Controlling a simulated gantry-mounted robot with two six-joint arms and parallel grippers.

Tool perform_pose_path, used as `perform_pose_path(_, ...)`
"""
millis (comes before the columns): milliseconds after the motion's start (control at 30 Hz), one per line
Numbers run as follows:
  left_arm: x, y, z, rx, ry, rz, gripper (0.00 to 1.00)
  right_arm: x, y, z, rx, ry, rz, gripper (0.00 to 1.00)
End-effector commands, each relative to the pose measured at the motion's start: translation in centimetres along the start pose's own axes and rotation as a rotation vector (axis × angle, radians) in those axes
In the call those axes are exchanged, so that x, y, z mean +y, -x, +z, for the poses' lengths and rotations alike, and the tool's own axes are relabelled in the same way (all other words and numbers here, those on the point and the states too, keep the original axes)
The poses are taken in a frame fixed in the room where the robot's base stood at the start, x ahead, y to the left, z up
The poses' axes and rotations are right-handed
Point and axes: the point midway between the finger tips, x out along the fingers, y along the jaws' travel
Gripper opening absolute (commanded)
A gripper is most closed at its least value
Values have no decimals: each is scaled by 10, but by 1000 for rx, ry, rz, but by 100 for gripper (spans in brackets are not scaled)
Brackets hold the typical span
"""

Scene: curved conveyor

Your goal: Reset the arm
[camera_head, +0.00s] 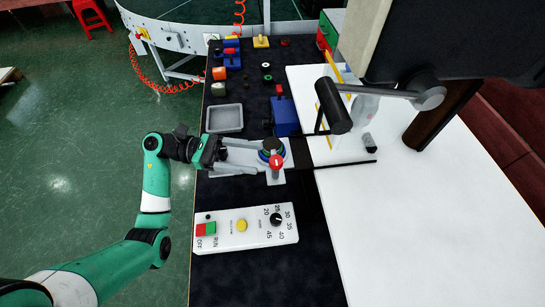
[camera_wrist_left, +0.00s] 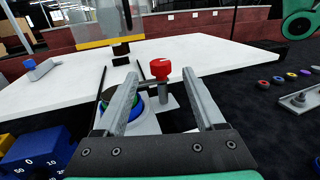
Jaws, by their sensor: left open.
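My left gripper (camera_head: 262,157) reaches in from the left over a grey plate with a round blue-and-green base (camera_head: 272,147). It is open. A red knob (camera_head: 276,161) on a short grey post stands at that base, close to the fingertips. In the left wrist view the two fingers (camera_wrist_left: 159,76) are spread, and the red knob (camera_wrist_left: 160,68) shows between their tips with nothing clamped. I cannot tell whether a finger touches the post. My right gripper is not in view.
A control box (camera_head: 262,236) with red and green switches, yellow button and dial lies nearer. A grey tray (camera_head: 224,118) and blue block (camera_head: 285,117) are beyond. A black cylinder (camera_head: 333,105) overhangs the white table (camera_head: 420,220). Open green floor (camera_head: 70,130) is left.

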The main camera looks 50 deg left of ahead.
Motion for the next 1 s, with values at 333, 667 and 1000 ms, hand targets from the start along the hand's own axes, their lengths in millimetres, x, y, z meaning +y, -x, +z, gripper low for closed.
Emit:
perform_pose_path(333,0,21,0,0,-1,-2,71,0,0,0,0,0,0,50)
perform_pose_path(667,0,20,0,0,-1,-1,71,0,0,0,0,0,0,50)
perform_pose_path(1000,11,-6,74,-200,-19,24,71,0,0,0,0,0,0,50)
